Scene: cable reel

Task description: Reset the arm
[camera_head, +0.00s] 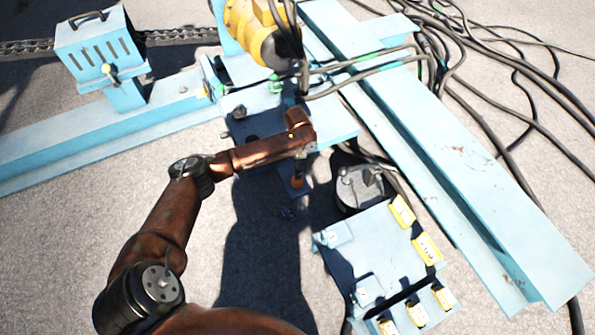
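My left arm, rusty brown with dark joints, comes in at the bottom left and bends up toward the middle of the head view. Its far end, with my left gripper (303,150), is over the dark panel (245,128) on the light-blue machine frame. The fingers are too small and dark to tell whether they are open or shut, or whether they touch anything. A small orange-brown knob-like part (297,182) shows just below the arm's end. My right arm and gripper are out of view.
A yellow motor (262,32) stands beyond the arm's end. A long light-blue beam (450,150) runs down the right. A control box with yellow labels (375,250) is at lower right. Black cables (500,65) lie at upper right. Open ground (60,245) is at left.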

